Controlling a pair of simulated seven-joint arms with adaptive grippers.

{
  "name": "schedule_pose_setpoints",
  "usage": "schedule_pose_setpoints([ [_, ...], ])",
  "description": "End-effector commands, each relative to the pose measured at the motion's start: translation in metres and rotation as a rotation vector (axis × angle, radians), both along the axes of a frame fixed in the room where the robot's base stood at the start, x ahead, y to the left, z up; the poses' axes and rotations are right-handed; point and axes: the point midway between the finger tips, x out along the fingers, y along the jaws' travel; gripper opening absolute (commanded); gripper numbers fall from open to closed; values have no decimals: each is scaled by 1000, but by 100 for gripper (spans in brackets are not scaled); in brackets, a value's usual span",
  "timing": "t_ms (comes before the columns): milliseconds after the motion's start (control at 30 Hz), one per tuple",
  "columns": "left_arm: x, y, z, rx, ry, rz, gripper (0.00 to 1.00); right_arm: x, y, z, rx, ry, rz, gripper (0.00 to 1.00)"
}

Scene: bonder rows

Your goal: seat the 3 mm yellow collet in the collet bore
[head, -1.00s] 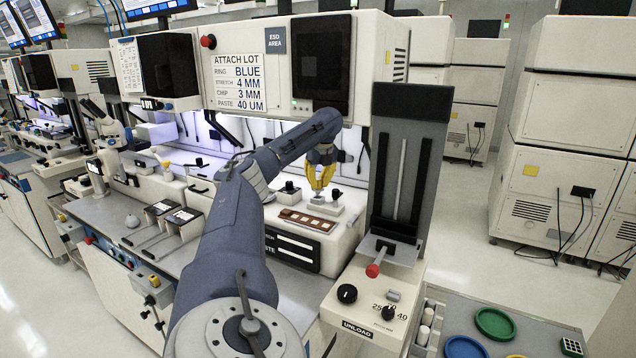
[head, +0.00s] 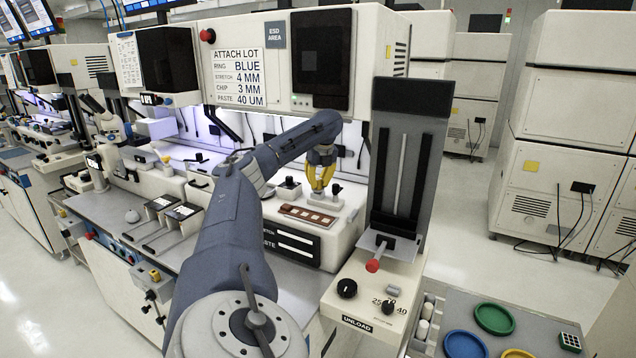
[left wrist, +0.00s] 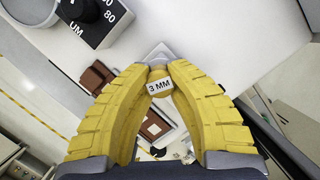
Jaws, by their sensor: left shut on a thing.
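My left gripper (head: 318,193) has yellow fingers that reach down over a small pale block (head: 323,203) on the machine's front ledge. In the left wrist view, the fingertips (left wrist: 157,66) are closed on the yellow collet (left wrist: 158,73), which carries a white "3 MM" tag (left wrist: 159,86). A grey fitting (left wrist: 157,52) lies just beyond the fingertips. The collet bore is hidden by the fingers and collet, so I cannot tell whether the collet is in it or above it. My right gripper is not in view.
A brown strip with several square pockets (head: 309,215) lies just in front of the gripper. Black knobs (head: 289,188) stand close by on the ledge. A tall dark slide unit (head: 405,165) rises to the right. A posted sheet (head: 237,78) reads chip 3 MM.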

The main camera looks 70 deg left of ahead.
Motion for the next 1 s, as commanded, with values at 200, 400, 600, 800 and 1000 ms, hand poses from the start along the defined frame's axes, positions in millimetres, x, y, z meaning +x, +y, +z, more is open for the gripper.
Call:
schedule_pose_setpoints([
  [200,0,0,0,0,0,0,0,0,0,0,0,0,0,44],
  [400,0,0,0,0,0,0,0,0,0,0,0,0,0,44],
  [600,0,0,-2,0,1,0,0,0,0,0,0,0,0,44],
  [800,0,0,-7,0,1,0,0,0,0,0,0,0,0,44],
  [1000,0,0,-9,0,0,0,0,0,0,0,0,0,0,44],
])
